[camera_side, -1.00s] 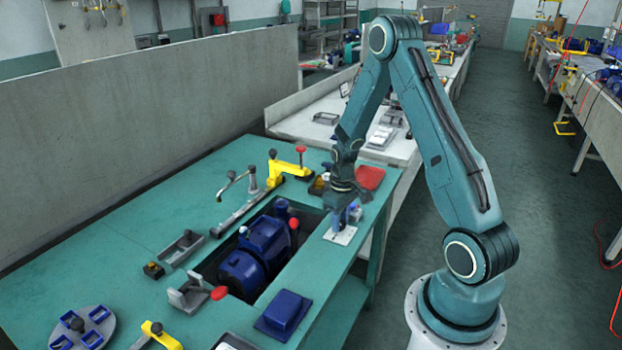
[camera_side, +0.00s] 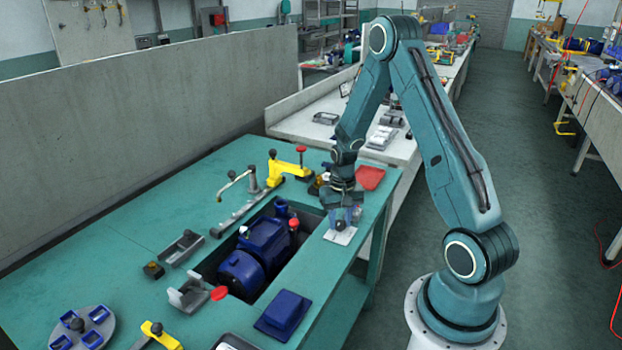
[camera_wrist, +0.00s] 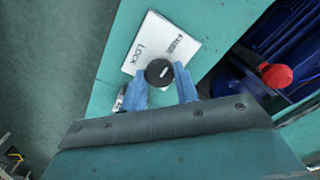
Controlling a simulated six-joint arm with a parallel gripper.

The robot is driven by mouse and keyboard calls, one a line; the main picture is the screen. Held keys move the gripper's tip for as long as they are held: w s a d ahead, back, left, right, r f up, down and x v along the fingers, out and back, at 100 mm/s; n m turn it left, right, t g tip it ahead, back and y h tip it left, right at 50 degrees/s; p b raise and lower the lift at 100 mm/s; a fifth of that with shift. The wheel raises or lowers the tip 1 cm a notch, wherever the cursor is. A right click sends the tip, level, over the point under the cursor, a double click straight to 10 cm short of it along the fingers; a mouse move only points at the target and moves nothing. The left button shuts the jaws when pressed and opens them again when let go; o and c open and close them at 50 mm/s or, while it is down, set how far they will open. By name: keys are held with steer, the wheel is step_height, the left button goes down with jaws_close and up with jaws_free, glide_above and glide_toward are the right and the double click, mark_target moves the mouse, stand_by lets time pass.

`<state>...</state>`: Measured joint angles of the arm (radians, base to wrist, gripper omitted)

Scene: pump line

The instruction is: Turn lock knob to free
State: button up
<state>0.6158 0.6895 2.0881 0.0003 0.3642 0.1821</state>
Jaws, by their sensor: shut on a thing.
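The lock knob (camera_wrist: 160,72) is a round black knob with a short white mark on top. It stands on a white plate (camera_wrist: 155,35) lettered LOCK and FREE. The plate also shows in the side view (camera_side: 340,237) near the bench's right edge. In the wrist view the mark is small, and I cannot tell exactly which word it points to. My gripper (camera_side: 345,215) points down over the plate. Its two blue fingers (camera_wrist: 160,77) are shut on the knob, one on each side. In the side view the fingers mostly hide the knob.
A blue pump (camera_side: 258,250) sits in a bench recess left of the plate, with a red knob (camera_wrist: 277,76) close by. A yellow clamp (camera_side: 285,168) and red piece (camera_side: 369,177) lie behind. A dark blue block (camera_side: 283,314) lies in front. Bare bench surrounds the plate's front.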

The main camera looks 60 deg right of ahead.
mark_target(339, 223)
stand_by(0.3)
steer(key=o, duration=1)
steer(key=shift+c, duration=0.2)
steer(key=shift+r, duration=0.2)
step_height(339, 223, up, 14)
steer(key=shift+f, duration=0.25)
steer(key=shift+a, duration=0.1)
steer(key=s+a+r+n+t, duration=0.2)
steer(key=s+a+r+n, duration=0.15)
steer(key=a+r, duration=0.85)
steer(key=s+a+r+n+t, duration=0.3)
steer(key=s+a+r+n, duration=0.1)
steer(key=s+a, duration=0.6)
steer(key=shift+s+a+r+n+t, duration=0.15)
steer(key=shift+s+a+n+t, duration=0.25)
steer(key=shift+n, duration=0.45)
